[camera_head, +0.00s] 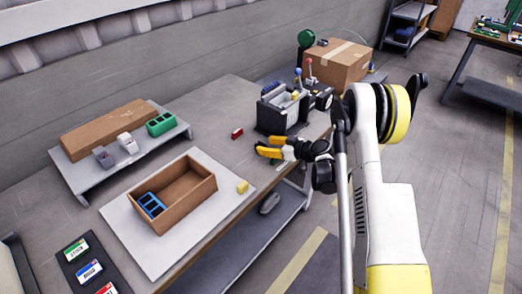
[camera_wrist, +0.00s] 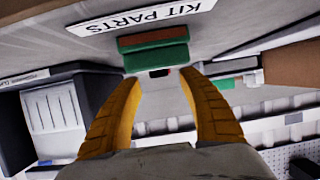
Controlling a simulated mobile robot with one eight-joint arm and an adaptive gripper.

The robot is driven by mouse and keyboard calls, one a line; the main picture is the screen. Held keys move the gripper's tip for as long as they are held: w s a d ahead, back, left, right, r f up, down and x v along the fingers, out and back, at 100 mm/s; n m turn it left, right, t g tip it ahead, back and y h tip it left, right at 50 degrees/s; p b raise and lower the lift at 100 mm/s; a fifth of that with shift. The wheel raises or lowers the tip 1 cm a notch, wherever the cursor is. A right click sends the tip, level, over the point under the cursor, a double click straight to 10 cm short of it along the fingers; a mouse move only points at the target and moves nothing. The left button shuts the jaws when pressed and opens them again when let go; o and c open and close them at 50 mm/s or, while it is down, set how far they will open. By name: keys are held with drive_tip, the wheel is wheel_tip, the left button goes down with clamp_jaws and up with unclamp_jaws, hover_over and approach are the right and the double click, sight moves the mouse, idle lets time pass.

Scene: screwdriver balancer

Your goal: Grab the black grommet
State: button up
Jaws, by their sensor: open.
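My gripper (camera_head: 263,147) is over the right part of the grey workbench (camera_head: 217,100), beside the black machine. In the wrist view its two yellow fingers (camera_wrist: 160,80) are spread with nothing held between them. A green and brown-red block (camera_wrist: 153,50) shows just beyond the fingertips, beside the "KIT PARTS" label. I cannot make out a black grommet for sure in either view.
A black machine (camera_head: 272,115) with levers stands close behind my gripper. A small red block (camera_head: 237,133) and a yellow block (camera_head: 242,186) lie on the bench. A brown wooden box (camera_head: 205,190) holds a blue part. A cardboard box (camera_head: 340,65) stands behind the machine.

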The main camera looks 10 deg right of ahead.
sight(259, 143)
drive_tip(key=b+x, duration=0.2)
drive_tip(key=x, duration=0.2)
drive_tip(key=shift+w+a, duration=0.25)
drive_tip(key=shift+a, duration=0.05)
drive_tip(key=shift+r, duration=0.1)
drive_tip(key=c, duration=1.1)
drive_tip(key=shift+o, duration=0.2)
